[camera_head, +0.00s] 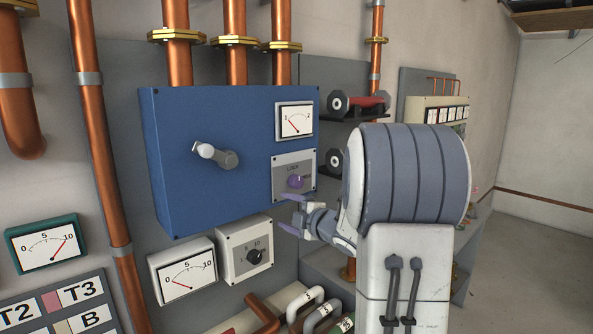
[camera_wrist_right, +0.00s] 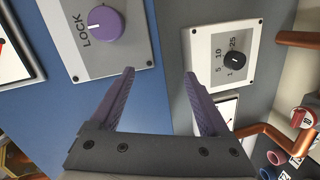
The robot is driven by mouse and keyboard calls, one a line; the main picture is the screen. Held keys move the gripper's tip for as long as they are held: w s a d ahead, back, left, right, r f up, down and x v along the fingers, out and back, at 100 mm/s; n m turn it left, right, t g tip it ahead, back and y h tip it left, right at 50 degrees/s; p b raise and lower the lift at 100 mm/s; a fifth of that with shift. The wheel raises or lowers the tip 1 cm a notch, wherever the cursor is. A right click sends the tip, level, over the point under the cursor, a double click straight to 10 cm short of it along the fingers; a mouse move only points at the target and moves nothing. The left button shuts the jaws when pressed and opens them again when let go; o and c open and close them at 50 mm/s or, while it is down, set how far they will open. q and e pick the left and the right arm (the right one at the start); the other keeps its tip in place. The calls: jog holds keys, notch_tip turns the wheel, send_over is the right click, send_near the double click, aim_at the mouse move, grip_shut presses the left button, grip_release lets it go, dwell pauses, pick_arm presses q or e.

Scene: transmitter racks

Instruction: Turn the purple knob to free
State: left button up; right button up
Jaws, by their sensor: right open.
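The purple knob (camera_head: 296,181) sits on a grey plate (camera_head: 281,190) at the lower right of the blue box. In the right wrist view the knob (camera_wrist_right: 106,22) is at the top left, its white mark pointing toward the word LOCK. My right gripper (camera_head: 292,213) is open and empty, just below the knob in the head view. In the right wrist view its purple fingers (camera_wrist_right: 159,73) are spread, with the knob outside them, up and to the left. They appear apart from the knob. My left gripper is in neither view.
The blue box (camera_head: 195,130) also carries a grey lever (camera_head: 214,154) and a gauge (camera_head: 296,121). A white plate with a black knob (camera_head: 254,257) is below, near my right gripper. Copper pipes (camera_head: 100,150) run along the wall. Open floor lies at the right.

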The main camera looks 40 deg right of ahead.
aim_at(299, 183)
jog(key=s+d+r+n+t+y+p, duration=0.1)
jog(key=s+d+r+n+t+p, duration=0.1)
jog(key=s+d+r+n, duration=0.4)
jog(key=w+p, duration=0.1)
jog(key=w, duration=0.1)
jog(key=w+m+p, duration=0.1)
jog(key=w+p, duration=0.1)
jog(key=w, duration=0.1)
jog(key=w+d+f+m+p, duration=0.1)
jog(key=w+p, duration=0.1)
jog(key=w, duration=0.1)
jog(key=shift+w+y, duration=0.1)
jog(key=shift+y, duration=0.3)
jog(key=shift+w+f, duration=0.15)
jog(key=shift+w, duration=0.25)
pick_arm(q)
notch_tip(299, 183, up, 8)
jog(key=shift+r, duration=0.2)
pick_arm(e)
jog(key=shift+c, duration=0.3)
